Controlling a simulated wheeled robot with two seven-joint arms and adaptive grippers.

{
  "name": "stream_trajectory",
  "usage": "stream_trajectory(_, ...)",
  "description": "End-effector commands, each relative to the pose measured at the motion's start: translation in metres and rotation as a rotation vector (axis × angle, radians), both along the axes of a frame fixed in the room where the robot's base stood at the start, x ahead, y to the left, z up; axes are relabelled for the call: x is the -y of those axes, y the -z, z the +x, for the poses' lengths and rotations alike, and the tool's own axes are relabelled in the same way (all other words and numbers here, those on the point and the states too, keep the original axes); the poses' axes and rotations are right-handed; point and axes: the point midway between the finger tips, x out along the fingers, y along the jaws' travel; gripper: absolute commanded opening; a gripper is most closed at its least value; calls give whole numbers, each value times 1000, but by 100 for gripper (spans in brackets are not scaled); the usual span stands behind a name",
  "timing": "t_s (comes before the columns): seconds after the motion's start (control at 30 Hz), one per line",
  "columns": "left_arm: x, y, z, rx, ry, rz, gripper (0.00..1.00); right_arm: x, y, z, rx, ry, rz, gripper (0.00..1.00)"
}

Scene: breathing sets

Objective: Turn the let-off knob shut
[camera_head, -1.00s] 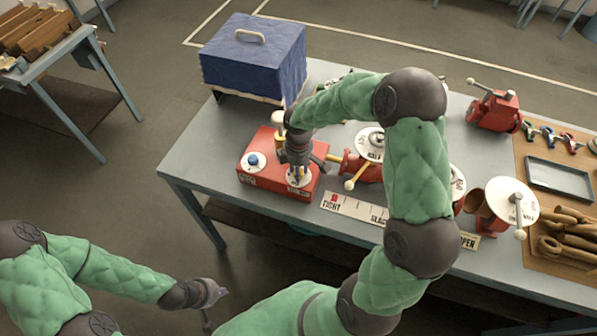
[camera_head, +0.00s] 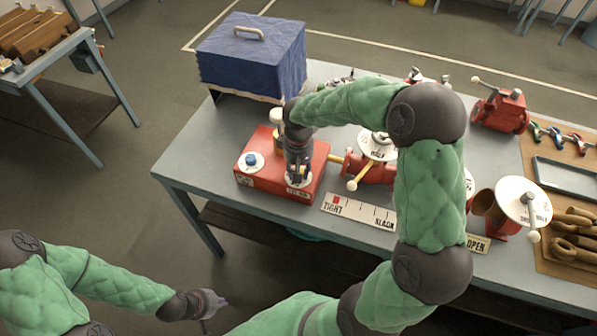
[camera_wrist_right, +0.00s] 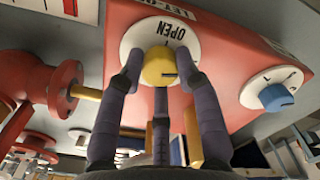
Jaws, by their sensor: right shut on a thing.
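The let-off knob is a yellow knob (camera_wrist_right: 158,66) on a white dial (camera_wrist_right: 135,40) marked OPEN, on the face of a red box (camera_head: 262,180). My right gripper (camera_wrist_right: 157,78) has its dark fingers around the knob and is shut on it. In the head view my right gripper (camera_head: 298,176) points down at the box's front right corner and hides the knob. A blue knob (camera_head: 251,160) on a second white dial is at the box's left; it also shows in the wrist view (camera_wrist_right: 275,97). My left gripper (camera_head: 216,306) is open and empty, off the table's front left.
A blue covered case (camera_head: 252,60) stands behind the box. A TIGHT–SLACK scale strip (camera_head: 357,211) lies in front. The table's (camera_head: 180,150) left end is clear.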

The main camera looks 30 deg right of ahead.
Motion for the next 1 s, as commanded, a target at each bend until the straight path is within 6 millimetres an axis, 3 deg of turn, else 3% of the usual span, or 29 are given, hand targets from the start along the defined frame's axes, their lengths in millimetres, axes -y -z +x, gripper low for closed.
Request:
stream_trajectory(0.4,0,12,0,0,0,0,0,0,0,1,2,246,1,2)
stream_trajectory(1.0,0,14,0,0,0,0,0,0,0,1,2,304,1,2)
